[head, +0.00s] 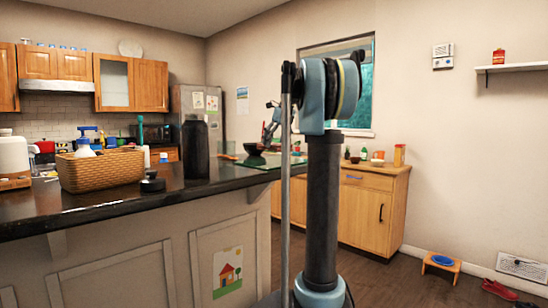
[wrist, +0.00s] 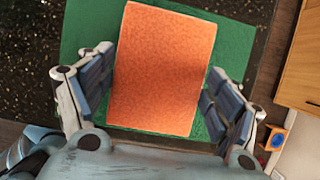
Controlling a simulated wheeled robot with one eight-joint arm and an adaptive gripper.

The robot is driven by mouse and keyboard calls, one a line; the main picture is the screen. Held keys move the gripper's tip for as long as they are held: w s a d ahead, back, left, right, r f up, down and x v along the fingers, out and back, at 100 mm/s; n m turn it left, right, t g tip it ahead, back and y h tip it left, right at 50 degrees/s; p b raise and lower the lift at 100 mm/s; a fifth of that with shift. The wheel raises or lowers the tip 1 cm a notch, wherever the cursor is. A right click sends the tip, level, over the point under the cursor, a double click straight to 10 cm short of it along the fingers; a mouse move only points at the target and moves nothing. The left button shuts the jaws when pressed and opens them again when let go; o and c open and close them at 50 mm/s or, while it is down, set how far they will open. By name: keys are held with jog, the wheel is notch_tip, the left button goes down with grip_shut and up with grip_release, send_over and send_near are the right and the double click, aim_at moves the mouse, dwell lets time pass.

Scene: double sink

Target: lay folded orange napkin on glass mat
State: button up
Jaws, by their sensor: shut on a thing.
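The folded orange napkin (wrist: 155,70) is a flat, upright-looking rectangle in the middle of the wrist view. My gripper (wrist: 160,64) is shut on it, with one finger along each side edge. A green mat (wrist: 233,45), which looks like the glass mat, lies behind the napkin and shows around its sides. I cannot tell whether the napkin touches it. In the head view the greenish glass mat (head: 266,162) is at the right end of the dark counter. My gripper (head: 268,128) is small above that end, partly behind my arm; the napkin cannot be made out there.
The dark counter (head: 100,203) also holds a wicker basket (head: 100,172), a black bottle (head: 196,150) and a low black lid-like object (head: 152,184). A dark bowl (head: 252,149) shows near the mat. A small stool (head: 441,266) stands on the floor at right.

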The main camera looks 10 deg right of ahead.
aim_at(276, 161)
jog(key=shift+f, duration=2.45)
jog(key=shift+f, duration=0.1)
jog(key=o, duration=1)
jog(key=v, duration=1.2)
